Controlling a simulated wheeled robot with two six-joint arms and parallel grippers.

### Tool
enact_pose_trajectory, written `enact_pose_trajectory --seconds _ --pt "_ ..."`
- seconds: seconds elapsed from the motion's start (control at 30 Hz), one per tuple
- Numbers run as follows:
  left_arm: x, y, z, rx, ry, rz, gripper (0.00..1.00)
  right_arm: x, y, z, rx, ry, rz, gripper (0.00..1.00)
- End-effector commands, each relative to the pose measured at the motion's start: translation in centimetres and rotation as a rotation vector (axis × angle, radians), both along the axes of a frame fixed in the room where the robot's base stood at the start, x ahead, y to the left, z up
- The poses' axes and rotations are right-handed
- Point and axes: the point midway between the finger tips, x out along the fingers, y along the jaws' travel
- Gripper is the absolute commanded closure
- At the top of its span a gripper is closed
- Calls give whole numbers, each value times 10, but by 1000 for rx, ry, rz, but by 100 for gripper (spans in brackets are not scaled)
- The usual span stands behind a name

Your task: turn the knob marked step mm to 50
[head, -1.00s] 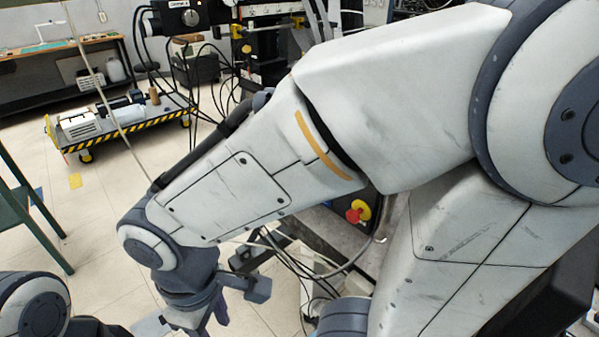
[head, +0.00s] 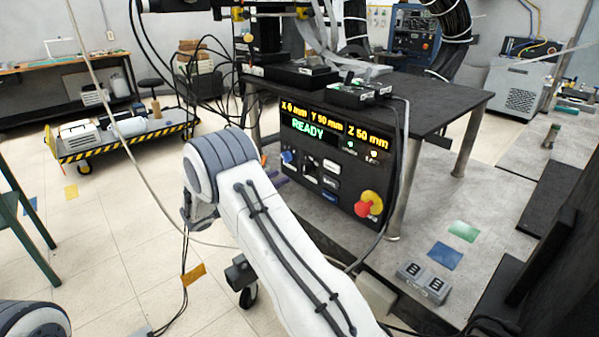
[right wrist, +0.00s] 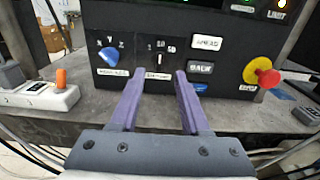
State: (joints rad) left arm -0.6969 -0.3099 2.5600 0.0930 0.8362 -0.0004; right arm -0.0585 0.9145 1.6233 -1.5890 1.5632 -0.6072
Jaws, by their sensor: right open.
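The control panel (head: 334,190) stands at the front of the dark table. In the right wrist view, the step mm knob (right wrist: 160,59) is small and dark, with a light mark that looks roughly upright, toward the middle number. Its numbers form an arc above it, with 50 at the right. My right gripper (right wrist: 160,73) is open, its purple fingers on either side of the knob and its label, apart from the knob as far as I can tell. My left gripper is out of view.
A blue axis knob (right wrist: 109,56) sits left of the step knob. The display (head: 325,125) reads READY, X 0, Y 50, Z 50 mm.

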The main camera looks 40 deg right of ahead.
Motion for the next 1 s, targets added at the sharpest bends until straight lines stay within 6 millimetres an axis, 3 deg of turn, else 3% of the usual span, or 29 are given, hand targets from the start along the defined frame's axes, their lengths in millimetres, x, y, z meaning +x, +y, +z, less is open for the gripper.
enact_pose_trajectory --seconds 0.43,0.6,0.9,1.0 --pt "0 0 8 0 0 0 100 5 -77 1 4 -3 -3 54" --pt "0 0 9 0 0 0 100 6 -90 1 3 -4 -1 54" --pt "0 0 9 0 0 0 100 7 -91 0 4 -3 1 54" --pt "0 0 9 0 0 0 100 7 -91 0 4 -4 1 92"
